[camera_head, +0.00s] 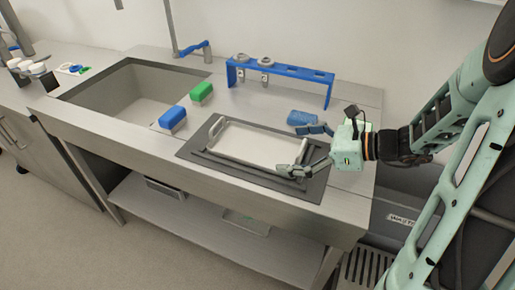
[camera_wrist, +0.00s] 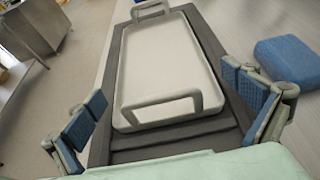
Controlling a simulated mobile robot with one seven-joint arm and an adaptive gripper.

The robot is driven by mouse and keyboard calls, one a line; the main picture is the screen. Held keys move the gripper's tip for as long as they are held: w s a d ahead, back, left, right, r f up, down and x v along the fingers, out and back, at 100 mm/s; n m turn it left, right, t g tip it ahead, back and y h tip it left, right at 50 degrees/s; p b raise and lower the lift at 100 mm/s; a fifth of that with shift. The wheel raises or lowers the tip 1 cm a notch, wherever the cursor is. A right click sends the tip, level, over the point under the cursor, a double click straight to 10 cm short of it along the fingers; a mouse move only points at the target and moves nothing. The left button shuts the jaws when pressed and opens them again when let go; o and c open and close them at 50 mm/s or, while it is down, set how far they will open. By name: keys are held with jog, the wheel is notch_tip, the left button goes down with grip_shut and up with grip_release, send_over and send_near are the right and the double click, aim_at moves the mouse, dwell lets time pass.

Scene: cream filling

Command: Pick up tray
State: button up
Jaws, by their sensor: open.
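The tray (camera_head: 252,144) is white and shallow, with a raised handle at each short end. It lies flat on a dark grey mat (camera_head: 305,189) on the steel counter. In the wrist view the tray (camera_wrist: 165,60) runs away from me, its near handle (camera_wrist: 163,103) closest. My gripper (camera_head: 306,151) is at the tray's right end, with its fingers spread wide. In the wrist view the gripper fingers (camera_wrist: 166,112) stand apart on either side of the near handle. Nothing is held, and I see no contact with the tray.
A blue block (camera_head: 302,118) lies behind my gripper and shows at the right in the wrist view (camera_wrist: 288,62). A blue rack (camera_head: 280,71) stands at the back. Blue (camera_head: 172,117) and green (camera_head: 201,91) sponges sit between the tray and the sink (camera_head: 125,99).

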aim_at(276, 155)
jog(key=x, duration=0.3)
jog(key=shift+w+a+f, duration=0.15)
jog(key=shift+a, duration=0.2)
jog(key=c, duration=1)
jog(key=shift+c, duration=0.5)
jog(key=shift+r, duration=0.2)
